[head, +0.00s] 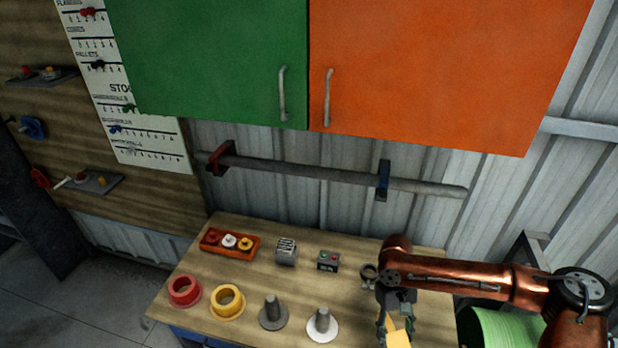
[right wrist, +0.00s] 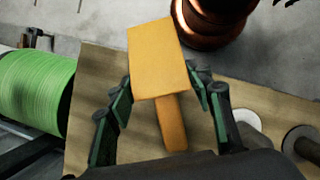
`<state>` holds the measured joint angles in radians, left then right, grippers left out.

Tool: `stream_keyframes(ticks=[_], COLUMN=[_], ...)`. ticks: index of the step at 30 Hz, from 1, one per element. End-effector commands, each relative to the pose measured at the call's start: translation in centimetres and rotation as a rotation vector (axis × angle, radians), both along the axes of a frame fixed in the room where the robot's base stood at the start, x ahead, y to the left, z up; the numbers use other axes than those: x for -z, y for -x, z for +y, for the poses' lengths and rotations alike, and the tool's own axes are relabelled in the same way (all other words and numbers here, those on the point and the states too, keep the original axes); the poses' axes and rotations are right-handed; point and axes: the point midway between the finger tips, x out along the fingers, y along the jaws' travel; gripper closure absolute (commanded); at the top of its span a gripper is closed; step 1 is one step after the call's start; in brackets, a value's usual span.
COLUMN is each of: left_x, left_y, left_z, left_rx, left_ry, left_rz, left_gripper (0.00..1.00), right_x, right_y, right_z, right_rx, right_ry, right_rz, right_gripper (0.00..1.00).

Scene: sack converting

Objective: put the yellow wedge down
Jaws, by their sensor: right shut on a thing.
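The yellow wedge (right wrist: 158,58) is between the fingers of my right gripper (right wrist: 163,98) in the right wrist view, with its broad block end pointing away and a narrower part between the fingers. In the head view my right gripper (head: 397,318) hangs over the right front part of the wooden table (head: 345,285). It is shut on the wedge (head: 399,340), which the lower picture edge partly cuts off. I cannot tell how high the wedge is above the table. My left gripper is not in view.
A red ring (head: 184,291), yellow ring (head: 227,301), dark spindle (head: 272,314) and pale-based spindle (head: 322,325) stand along the front. A red tray (head: 229,244) and button box (head: 328,261) are behind. A green roll (head: 510,332) lies right of the table.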

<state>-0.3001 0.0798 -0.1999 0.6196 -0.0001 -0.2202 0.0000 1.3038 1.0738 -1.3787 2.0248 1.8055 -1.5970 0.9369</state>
Motion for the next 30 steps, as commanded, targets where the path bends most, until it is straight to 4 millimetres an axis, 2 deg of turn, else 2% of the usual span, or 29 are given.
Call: stream_keyframes(ticks=[3,9,30], left_x=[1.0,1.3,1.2], left_y=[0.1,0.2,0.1], left_z=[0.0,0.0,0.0], left_rx=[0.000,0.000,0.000], left_ry=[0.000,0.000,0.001], left_rz=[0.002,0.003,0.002], left_gripper=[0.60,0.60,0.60], right_x=[-1.2,-2.2,-2.3], right_y=[0.3,0.8,0.9], right_z=[1.3,2.4,2.4], right_rx=[0.142,0.251,0.257], right_ry=[-0.001,-0.002,-0.002], right_rz=[-0.002,0.003,0.002], right_gripper=[0.84,0.84,0.84])
